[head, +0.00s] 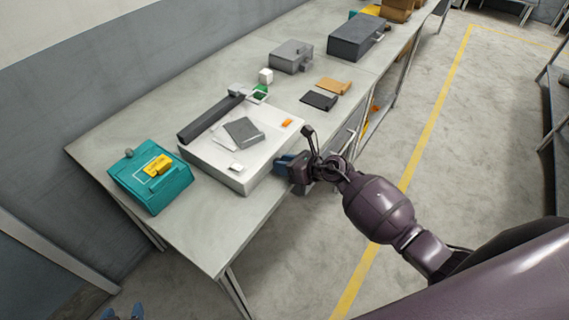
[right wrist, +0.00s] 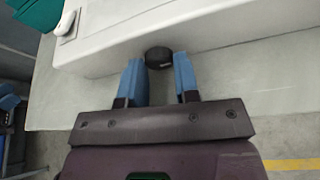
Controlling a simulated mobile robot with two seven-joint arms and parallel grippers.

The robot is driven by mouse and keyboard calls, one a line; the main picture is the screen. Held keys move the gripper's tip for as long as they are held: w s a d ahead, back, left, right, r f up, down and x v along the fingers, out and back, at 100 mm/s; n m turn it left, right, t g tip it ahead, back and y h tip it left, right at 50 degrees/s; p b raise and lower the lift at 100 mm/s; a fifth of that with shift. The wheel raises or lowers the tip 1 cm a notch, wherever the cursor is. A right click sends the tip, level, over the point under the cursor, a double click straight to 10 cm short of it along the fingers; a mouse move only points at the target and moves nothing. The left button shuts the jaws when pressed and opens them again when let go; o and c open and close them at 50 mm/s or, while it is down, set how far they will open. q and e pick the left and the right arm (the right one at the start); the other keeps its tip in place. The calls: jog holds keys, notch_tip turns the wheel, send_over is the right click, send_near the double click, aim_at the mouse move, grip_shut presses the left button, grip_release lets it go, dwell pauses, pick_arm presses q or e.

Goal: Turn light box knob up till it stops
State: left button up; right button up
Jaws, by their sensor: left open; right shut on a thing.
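The light box (head: 258,162) is a low white slab on the grey table, and its white front also shows in the right wrist view (right wrist: 215,30). Its knob (right wrist: 158,56) is a short black cylinder on that front face. My right gripper (head: 281,164) is at the front of the box. In the right wrist view its blue fingertips (right wrist: 158,72) are on either side of the knob, shut on it. In the head view the gripper hides the knob. My left gripper (head: 122,313) is open and empty at the bottom left edge, below the table, only its blue fingertips showing.
On the box lie a grey flat block (head: 243,131), an orange piece (head: 287,123) and a small white piece (head: 237,167). A dark bar (head: 210,118) runs along its back. A teal case (head: 150,185) stands left. Grey boxes (head: 291,57) stand farther back.

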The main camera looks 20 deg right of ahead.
jog(key=o, duration=0.9)
jog(key=shift+s+d, duration=0.1)
jog(key=v, duration=1)
jog(key=shift+s+d+r, duration=0.1)
jog(key=shift+s+d, duration=0.1)
